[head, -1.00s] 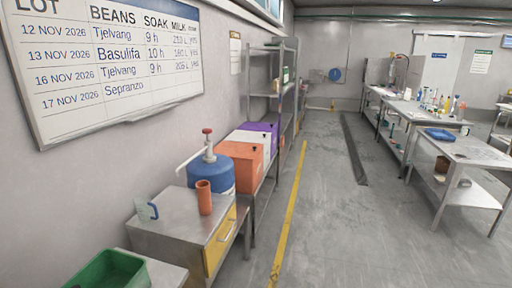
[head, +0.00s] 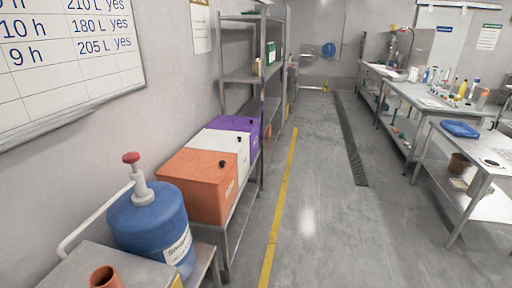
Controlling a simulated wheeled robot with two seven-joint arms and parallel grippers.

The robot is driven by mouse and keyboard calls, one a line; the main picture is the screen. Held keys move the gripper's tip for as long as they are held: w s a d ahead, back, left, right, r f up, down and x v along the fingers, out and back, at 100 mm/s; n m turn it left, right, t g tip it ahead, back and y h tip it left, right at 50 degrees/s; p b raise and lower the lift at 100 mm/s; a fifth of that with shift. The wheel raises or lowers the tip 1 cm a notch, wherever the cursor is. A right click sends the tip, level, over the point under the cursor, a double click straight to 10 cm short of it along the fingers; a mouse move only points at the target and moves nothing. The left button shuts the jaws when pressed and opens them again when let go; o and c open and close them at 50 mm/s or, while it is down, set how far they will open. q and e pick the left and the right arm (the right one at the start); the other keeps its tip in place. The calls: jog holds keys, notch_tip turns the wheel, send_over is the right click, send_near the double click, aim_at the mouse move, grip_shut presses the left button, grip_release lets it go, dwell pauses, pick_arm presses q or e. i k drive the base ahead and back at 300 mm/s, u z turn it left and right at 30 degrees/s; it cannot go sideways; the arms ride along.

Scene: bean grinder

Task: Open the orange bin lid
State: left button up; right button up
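The orange bin (head: 201,191) stands on a low metal bench along the left wall, in the lower left of the head view. Its orange lid (head: 200,165) lies flat on top and looks closed, with a small dark knob (head: 222,163) near its right edge. A white bin (head: 227,147) and a purple bin (head: 238,125) stand in a row behind it. Neither of my grippers shows in the head view.
A blue drum (head: 148,222) with a red-topped pump stands just before the orange bin. A metal shelf rack (head: 262,75) rises behind the bins. Clear floor (head: 315,215) with a yellow line (head: 281,205) lies to the right; metal tables (head: 425,97) stand beyond.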

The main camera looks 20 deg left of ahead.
aim_at(197, 165)
jog(key=u, duration=0.05)
jog(key=i, duration=1)
jog(key=u, duration=0.1)
